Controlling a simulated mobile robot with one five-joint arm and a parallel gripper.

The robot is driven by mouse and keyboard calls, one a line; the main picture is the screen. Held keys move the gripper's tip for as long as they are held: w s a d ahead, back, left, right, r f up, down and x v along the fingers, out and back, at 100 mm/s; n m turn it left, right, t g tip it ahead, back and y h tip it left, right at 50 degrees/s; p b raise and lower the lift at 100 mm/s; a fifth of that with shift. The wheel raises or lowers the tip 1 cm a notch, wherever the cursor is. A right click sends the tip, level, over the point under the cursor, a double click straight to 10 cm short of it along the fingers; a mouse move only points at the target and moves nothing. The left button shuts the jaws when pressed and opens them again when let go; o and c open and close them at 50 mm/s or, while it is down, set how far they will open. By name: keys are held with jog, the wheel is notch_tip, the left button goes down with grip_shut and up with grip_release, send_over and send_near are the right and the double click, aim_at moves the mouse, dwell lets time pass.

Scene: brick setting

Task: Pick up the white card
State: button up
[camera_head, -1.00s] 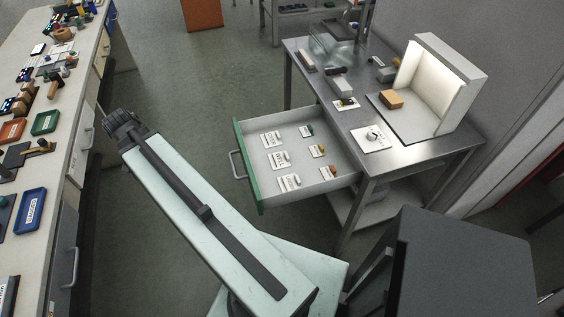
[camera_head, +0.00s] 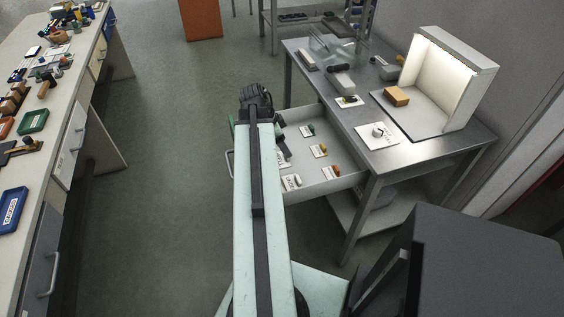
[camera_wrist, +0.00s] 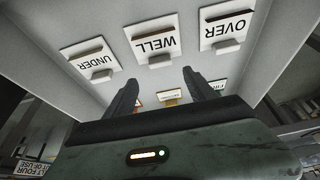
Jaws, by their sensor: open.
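Several white cards are in view, and I cannot tell which one the task names. In the wrist view, white cards reading UNDER (camera_wrist: 92,64), WELL (camera_wrist: 155,45) and OVER (camera_wrist: 229,30) lie in a row on a pale surface. In the head view, a white card (camera_head: 290,183) lies in the open drawer, and two more white cards lie on the metal table, one at its front (camera_head: 376,138) and one further back (camera_head: 345,102). My gripper (camera_wrist: 160,77) is open and empty, its fingers pointing toward the row. My arm hides the drawer's left part.
The drawer (camera_head: 345,181) juts from the metal table (camera_head: 425,150), with smaller cards and coloured pieces inside. A lit white booth (camera_head: 480,85) stands on the table. A cluttered bench (camera_head: 60,105) is at left. Floor (camera_head: 165,150) between them is clear.

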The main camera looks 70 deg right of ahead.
aim_at(279, 159)
jog(key=b+x, duration=0.5)
jog(key=shift+w+f, duration=0.25)
jog(key=shift+f, duration=0.05)
jog(key=shift+r, duration=0.2)
grip_shut()
